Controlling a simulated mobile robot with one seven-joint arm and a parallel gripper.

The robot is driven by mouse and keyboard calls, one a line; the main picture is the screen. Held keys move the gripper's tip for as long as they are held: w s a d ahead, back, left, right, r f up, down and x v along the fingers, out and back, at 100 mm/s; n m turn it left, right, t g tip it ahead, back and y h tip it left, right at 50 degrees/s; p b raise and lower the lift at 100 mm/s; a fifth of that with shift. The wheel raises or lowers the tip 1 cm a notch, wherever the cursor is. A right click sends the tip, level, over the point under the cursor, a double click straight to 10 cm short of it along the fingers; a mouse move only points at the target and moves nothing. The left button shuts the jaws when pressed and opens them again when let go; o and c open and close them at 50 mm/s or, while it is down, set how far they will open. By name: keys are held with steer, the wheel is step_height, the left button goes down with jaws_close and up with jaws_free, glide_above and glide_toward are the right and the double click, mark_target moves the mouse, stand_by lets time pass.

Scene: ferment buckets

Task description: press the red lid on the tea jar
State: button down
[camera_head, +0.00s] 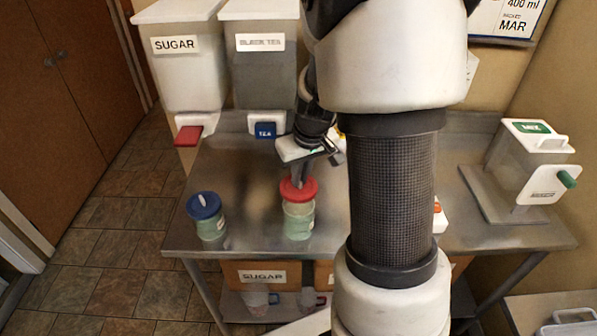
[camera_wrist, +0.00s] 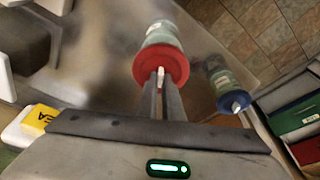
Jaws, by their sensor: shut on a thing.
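The red lid (camera_head: 291,193) is at the top of a pale green jar (camera_head: 298,227) near the front middle of the metal table. In the wrist view the red lid (camera_wrist: 178,66) covers one end of the jar (camera_wrist: 161,36). A pale rim shows below the lid, and I cannot tell whether the lid is fully seated. My gripper (camera_head: 299,180) is above the jar, pointing down. In the wrist view its fingers (camera_wrist: 161,84) are shut on the lid's small white knob. The jar's label is hardly readable.
A blue-lidded jar (camera_head: 208,222) stands to the left near the table (camera_head: 235,172) edge. SUGAR (camera_head: 185,75) and BLACK TEA (camera_head: 265,80) dispensers are behind. A MIX dispenser (camera_head: 522,165) stands at right. My arm hides part of the table's middle.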

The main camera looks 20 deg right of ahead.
mark_target(301, 186)
steer(key=shift+f+b, duration=2)
steer(key=shift+f, duration=0.65)
steer(key=shift+f+b, duration=0.15)
steer(key=shift+b, duration=0.65)
stand_by(0.3)
stand_by(0.4)
steer(key=c, duration=1.4)
jaws_free()
steer(key=shift+o, duration=0.2)
steer(key=shift+r+p, duration=2.4)
steer(key=shift+r, duration=1.15)
